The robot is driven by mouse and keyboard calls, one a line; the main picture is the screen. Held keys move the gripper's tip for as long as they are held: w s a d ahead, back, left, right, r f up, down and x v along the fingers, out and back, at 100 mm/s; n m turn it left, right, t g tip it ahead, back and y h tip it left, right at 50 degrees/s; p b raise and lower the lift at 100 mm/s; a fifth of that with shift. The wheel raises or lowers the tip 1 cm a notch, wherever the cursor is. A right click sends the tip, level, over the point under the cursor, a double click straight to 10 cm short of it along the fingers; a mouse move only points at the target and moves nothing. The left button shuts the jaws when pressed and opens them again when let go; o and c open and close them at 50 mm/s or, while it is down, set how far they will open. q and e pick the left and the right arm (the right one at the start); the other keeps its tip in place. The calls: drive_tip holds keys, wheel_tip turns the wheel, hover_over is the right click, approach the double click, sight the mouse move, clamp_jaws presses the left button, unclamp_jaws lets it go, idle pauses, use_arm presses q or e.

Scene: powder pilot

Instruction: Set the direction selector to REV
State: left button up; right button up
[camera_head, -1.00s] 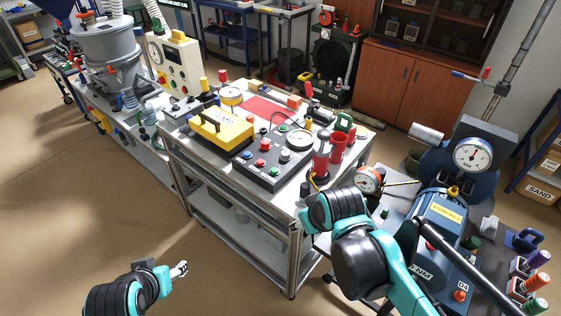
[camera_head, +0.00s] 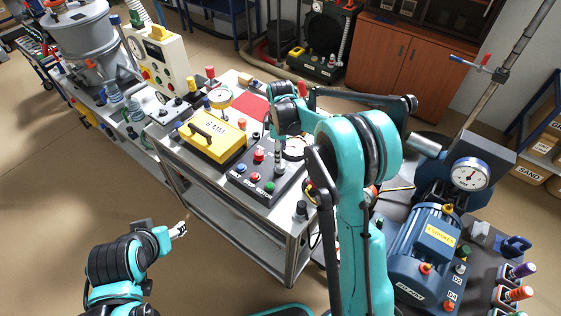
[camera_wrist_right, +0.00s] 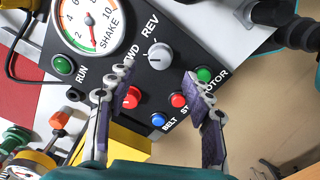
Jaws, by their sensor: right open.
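The direction selector (camera_wrist_right: 159,56) is a round grey knob on the dark control box (camera_wrist_right: 195,40), between the printed words FWD and REV. It shows in the right wrist view; I cannot tell surely which word its mark faces. My right gripper (camera_wrist_right: 158,88) is open, its two purple-padded fingers on either side of and short of the knob, apart from it. In the head view the right gripper (camera_head: 279,152) hangs over the box (camera_head: 240,183), and the arm hides the selector. My left gripper (camera_head: 179,230) is low at the left, over the floor, away from the cart.
Close to the knob are red buttons (camera_wrist_right: 131,97), a blue button (camera_wrist_right: 158,119), green buttons (camera_wrist_right: 204,74) and the SHAKE gauge (camera_wrist_right: 92,22). A yellow case (camera_head: 212,140) stands left of the box. A blue motor unit (camera_head: 420,255) stands at right.

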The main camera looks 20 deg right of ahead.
sight(280, 167)
wheel_tip(280, 167, down, 7)
drive_tip(key=shift+r+b, duration=0.2)
drive_tip(key=shift+b, duration=0.3)
drive_tip(key=c, duration=1.1)
